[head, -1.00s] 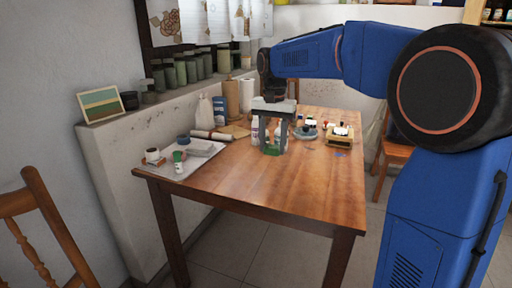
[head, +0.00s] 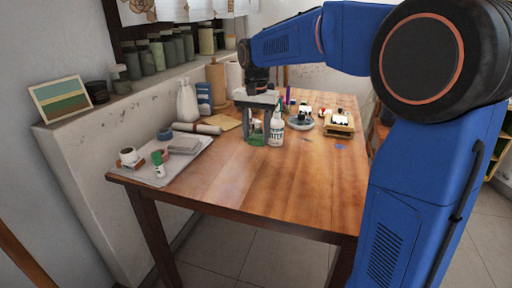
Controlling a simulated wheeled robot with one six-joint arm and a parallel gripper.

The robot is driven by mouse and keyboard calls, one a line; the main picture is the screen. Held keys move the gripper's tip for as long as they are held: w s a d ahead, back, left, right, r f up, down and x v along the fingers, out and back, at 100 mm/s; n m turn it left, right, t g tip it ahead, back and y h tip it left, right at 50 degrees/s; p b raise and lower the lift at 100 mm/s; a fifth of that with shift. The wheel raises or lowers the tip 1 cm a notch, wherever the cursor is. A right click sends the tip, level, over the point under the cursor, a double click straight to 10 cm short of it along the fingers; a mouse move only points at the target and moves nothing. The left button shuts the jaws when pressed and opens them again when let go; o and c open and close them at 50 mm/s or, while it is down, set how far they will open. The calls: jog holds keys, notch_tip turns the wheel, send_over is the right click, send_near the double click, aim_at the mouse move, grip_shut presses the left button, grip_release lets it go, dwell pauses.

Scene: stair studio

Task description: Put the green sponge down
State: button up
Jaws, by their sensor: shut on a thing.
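My gripper (head: 256,127) points down over the back middle of the wooden table (head: 225,178). It is shut on the green sponge (head: 256,136), which shows as a small green patch between the fingers. The fingers hide much of the sponge. The held sponge is low, close to the tabletop; I cannot tell whether it touches. A white bottle (head: 276,131) stands just right of the gripper.
A grey tray (head: 188,166) with a cup, a green-capped tube and a grey block lies at the left. A round grey dish (head: 300,123) and a wooden box (head: 338,127) stand at the back right. The front middle of the table is clear.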

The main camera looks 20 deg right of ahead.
aim_at(257, 137)
jog(key=shift+f, duration=2.25)
jog(key=shift+f, duration=0.15)
jog(key=o, duration=1.1)
notch_tip(257, 137, up, 12)
jog(key=shift+r, duration=0.15)
